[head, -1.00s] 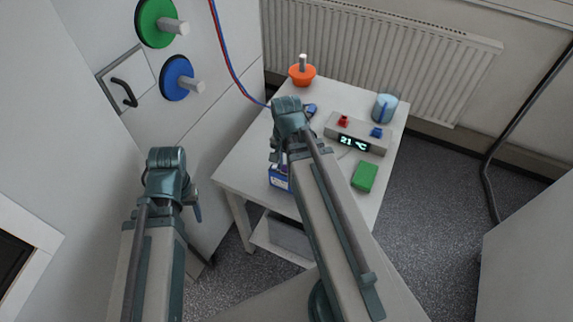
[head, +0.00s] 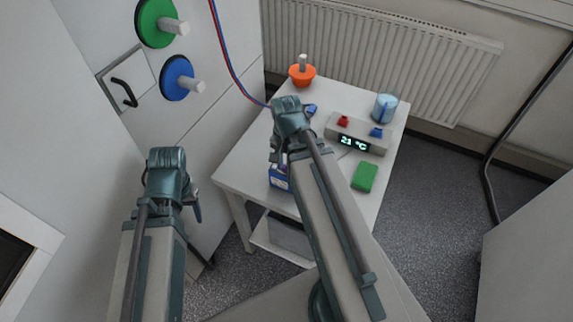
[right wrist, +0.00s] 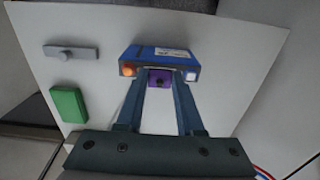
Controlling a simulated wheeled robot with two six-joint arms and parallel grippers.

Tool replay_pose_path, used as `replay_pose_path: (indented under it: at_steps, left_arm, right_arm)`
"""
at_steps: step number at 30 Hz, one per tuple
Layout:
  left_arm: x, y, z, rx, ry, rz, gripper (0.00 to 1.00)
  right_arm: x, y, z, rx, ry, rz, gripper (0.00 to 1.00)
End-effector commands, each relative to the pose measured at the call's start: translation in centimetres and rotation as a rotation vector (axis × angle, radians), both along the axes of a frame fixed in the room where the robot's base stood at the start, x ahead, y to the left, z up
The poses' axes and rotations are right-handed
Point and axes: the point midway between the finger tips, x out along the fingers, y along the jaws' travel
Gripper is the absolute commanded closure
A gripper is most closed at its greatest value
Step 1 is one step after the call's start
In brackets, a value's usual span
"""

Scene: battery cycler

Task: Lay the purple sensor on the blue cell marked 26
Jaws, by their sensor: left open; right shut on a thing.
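The blue cell (head: 279,180) stands near the front left edge of the white table, partly hidden by my right arm. In the right wrist view the blue cell (right wrist: 172,60) shows a white label, an orange terminal and a white one; I cannot read its number. My right gripper (right wrist: 159,84) is shut on the purple sensor (right wrist: 159,79), holding it right at the cell's edge. I cannot tell whether the sensor touches the cell. My left gripper (head: 197,212) is open and empty, left of the table and away from the cell.
The table also holds a green block (head: 364,177), a grey unit reading 21 °C (head: 362,135), an orange cone-like piece (head: 302,76) and a blue-white cylinder (head: 385,107). A cabinet wall with green (head: 155,22) and blue knobs stands at left. A red and blue cable (head: 226,50) hangs beside it.

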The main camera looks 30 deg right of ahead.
Motion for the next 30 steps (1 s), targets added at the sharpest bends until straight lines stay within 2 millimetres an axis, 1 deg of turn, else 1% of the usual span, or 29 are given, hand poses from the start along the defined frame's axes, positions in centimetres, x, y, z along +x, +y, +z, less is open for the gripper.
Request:
replay_pose_path:
  at_steps: [30]
  left_arm:
    - [0.0, 0.0, -1.2, 0.000, 0.000, 0.000, 0.43]
  right_arm:
    - [0.0, 0.0, -1.2, 0.000, 0.000, 0.000, 1.00]
